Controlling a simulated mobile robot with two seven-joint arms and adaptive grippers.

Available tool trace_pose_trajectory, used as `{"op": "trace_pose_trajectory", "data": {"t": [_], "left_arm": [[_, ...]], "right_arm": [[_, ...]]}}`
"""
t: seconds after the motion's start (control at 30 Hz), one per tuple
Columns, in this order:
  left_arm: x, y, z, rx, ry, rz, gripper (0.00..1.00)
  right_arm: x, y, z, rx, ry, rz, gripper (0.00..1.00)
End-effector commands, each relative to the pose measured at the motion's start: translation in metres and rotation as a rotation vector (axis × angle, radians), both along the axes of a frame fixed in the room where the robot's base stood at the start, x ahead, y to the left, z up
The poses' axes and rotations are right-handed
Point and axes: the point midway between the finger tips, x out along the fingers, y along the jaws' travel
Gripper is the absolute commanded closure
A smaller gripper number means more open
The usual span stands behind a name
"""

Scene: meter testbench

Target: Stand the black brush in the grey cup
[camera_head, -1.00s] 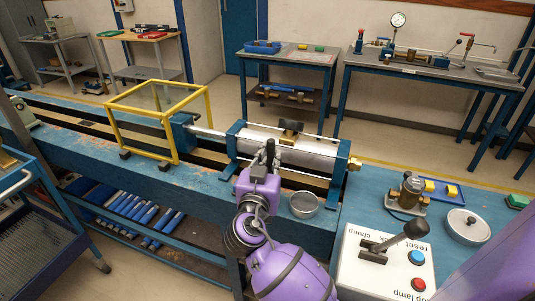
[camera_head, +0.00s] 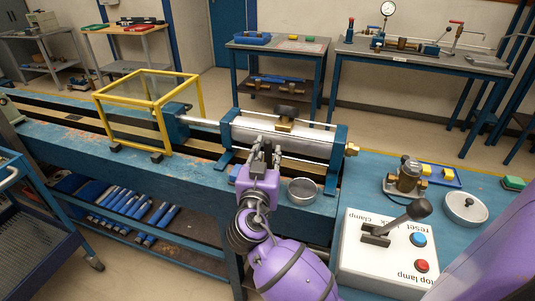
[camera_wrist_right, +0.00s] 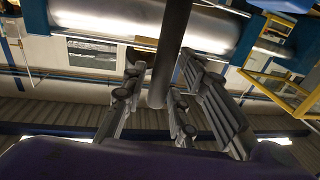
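My right gripper (camera_head: 266,152) is at the front of the bench, just left of the grey cup (camera_head: 302,191). In the wrist view its fingers (camera_wrist_right: 160,82) stand on either side of a dark round bar, which looks like the handle of the black brush (camera_wrist_right: 166,55). The fingers look closed on it. One rounded end shows between them, and the other end runs out of the picture. The cup stands upright on the bench top and is open at the top. My left gripper is not in view.
Behind my gripper lies a bench clamp with a silver cylinder (camera_head: 272,142) and a dark-topped block (camera_head: 285,115) on it. A yellow frame (camera_head: 152,100) stands left.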

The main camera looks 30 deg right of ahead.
Motion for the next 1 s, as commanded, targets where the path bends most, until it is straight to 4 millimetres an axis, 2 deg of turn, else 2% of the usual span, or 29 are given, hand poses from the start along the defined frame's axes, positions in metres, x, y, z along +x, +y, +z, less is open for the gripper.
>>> {"op": "trace_pose_trajectory", "data": {"t": [0.33,0.47,0.8,1.0], "left_arm": [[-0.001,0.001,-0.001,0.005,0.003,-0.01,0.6],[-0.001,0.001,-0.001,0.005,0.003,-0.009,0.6],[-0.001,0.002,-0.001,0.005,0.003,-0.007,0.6],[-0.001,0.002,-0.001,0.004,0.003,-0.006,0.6]], "right_arm": [[-0.001,0.001,0.0,0.001,0.001,0.0,0.62],[-0.008,0.007,-0.001,0.0,0.002,0.001,0.62],[-0.062,0.05,-0.002,0.005,0.003,0.001,0.62],[-0.086,0.069,-0.001,0.001,0.002,0.0,0.62]]}}
